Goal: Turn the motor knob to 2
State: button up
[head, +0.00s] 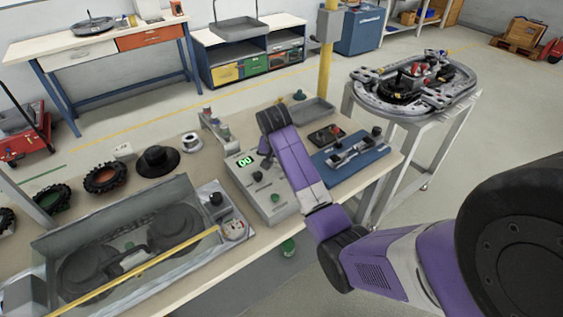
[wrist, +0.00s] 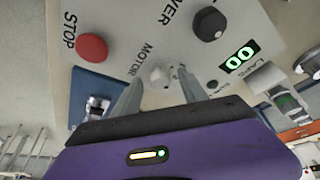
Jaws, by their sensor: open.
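The grey control box (head: 262,208) stands on the workbench, partly hidden by my arm in the head view. Its panel (wrist: 120,62) fills the upper wrist view. The motor knob (wrist: 158,76), small and pale grey, sits beside the MOTOR label. Its setting is too small to read. My gripper (wrist: 160,77) is open, with a finger on each side of the knob in the picture; I cannot tell whether they touch it. In the head view my wrist is over the box, and the motor knob cannot be made out.
A clear-covered case (head: 130,245) stands at left.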

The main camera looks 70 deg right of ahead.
jog(key=v, duration=0.7)
jog(key=shift+r+b, duration=0.3)
jog(key=shift+b, duration=0.05)
jog(key=shift+a, duration=0.15)
